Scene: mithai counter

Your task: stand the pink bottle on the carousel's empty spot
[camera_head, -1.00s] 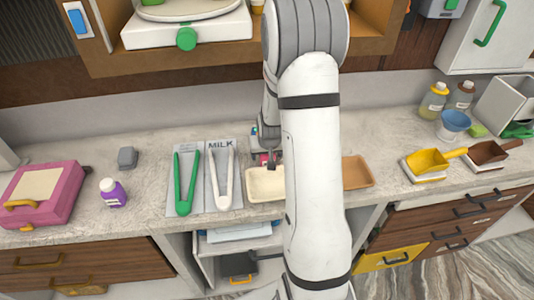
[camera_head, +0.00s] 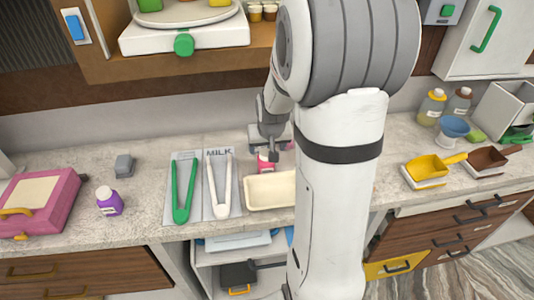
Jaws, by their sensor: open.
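The pink bottle (camera_head: 265,164) stands on the counter behind the cream tray, partly hidden by my gripper. My gripper (camera_head: 272,153) is open and points down at the bottle. One finger shows in front of the bottle's right side; I cannot tell whether it touches. The carousel (camera_head: 187,22) is a round pale turntable on a white base with a green knob, on the wooden shelf above. A green item (camera_head: 150,4) and a yellow item (camera_head: 219,2) stand on it. Its upper part is cut off by the picture edge, so the empty spot cannot be made out.
A cream tray (camera_head: 270,205) lies right in front of the bottle. Small jars (camera_head: 262,13) stand beside the carousel. My arm hides the counter's middle right.

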